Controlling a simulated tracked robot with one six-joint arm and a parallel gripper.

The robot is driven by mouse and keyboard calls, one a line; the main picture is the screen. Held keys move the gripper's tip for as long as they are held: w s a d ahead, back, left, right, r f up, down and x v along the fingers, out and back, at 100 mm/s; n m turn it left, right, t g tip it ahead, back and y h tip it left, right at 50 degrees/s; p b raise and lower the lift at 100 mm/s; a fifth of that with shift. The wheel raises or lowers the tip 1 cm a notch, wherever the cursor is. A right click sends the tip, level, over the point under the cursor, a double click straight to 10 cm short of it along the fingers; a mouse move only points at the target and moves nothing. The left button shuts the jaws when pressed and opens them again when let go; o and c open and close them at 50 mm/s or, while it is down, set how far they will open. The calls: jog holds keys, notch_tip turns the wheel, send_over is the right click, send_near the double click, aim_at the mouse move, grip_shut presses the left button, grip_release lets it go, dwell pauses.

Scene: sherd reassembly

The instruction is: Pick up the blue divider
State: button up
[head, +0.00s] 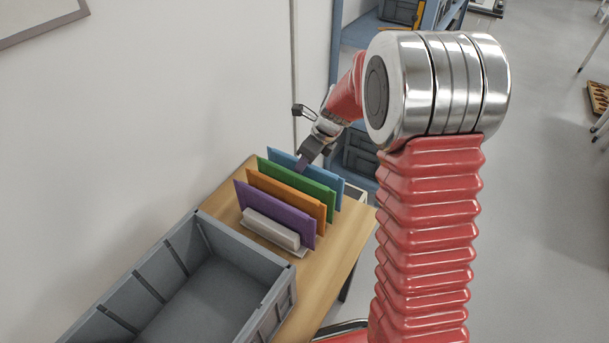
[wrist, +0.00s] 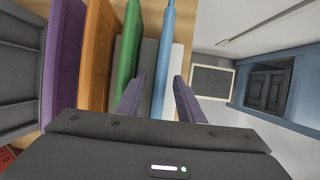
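The blue divider (head: 328,178) stands upright at the far end of a row of dividers, behind the green divider (head: 290,178). In the wrist view the blue divider (wrist: 164,55) appears as a thin edge-on panel running between my two fingers. My gripper (head: 303,165) is over the top edges of the far dividers. In the wrist view my gripper (wrist: 158,78) is open, with one finger on each side of the blue divider and visible space around it. The left finger lies between the green and blue dividers. Part of the blue divider is hidden by the green one in the head view.
An orange divider (head: 286,197) and a purple divider (head: 272,214) stand nearer, beside a light grey block (head: 270,230). All are on a wooden table (head: 325,265). An empty grey crate (head: 285,285) sits at its near end. A wall runs along the left.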

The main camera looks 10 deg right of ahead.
dwell(0.4)
grip_shut()
dwell(0.4)
